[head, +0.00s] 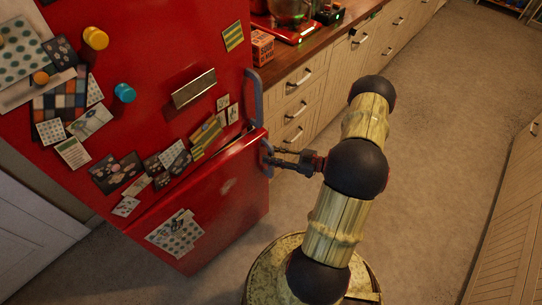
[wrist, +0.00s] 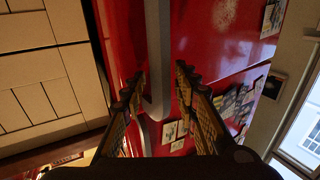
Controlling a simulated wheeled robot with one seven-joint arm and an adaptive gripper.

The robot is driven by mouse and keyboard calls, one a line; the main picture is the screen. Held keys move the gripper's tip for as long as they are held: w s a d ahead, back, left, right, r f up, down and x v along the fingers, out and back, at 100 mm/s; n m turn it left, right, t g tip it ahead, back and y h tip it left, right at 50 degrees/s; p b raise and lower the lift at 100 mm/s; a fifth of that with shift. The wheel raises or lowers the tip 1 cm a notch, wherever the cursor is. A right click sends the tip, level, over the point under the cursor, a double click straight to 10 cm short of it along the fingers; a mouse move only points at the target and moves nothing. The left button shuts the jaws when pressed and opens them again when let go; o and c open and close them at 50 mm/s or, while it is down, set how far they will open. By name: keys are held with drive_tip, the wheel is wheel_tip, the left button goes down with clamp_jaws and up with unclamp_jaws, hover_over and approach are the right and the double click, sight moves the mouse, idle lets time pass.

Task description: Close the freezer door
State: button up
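The red freezer door (head: 215,210) is the lower door of the fridge, below the upper door (head: 150,60). A narrow dark gap shows along its top edge near the handle side; I cannot tell how far it stands open. Its grey handle (head: 267,150) is at the right edge. My gripper (head: 272,157) is at this handle. In the wrist view, which looks upside down, the grey freezer handle (wrist: 157,50) runs between the two fingers of my gripper (wrist: 158,82). The fingers are apart, with space on both sides of the handle.
The upper door has its own grey handle (head: 255,95) just above. Wooden drawers (head: 300,100) stand right of the fridge, under a counter. Wooden cabinets (head: 510,230) are at the far right. The floor (head: 440,120) between is clear. A white door (head: 35,240) is at left.

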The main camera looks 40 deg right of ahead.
drive_tip(key=shift+w+a, duration=0.1)
drive_tip(key=shift+w, duration=0.05)
drive_tip(key=shift+c, duration=0.8)
clamp_jaws()
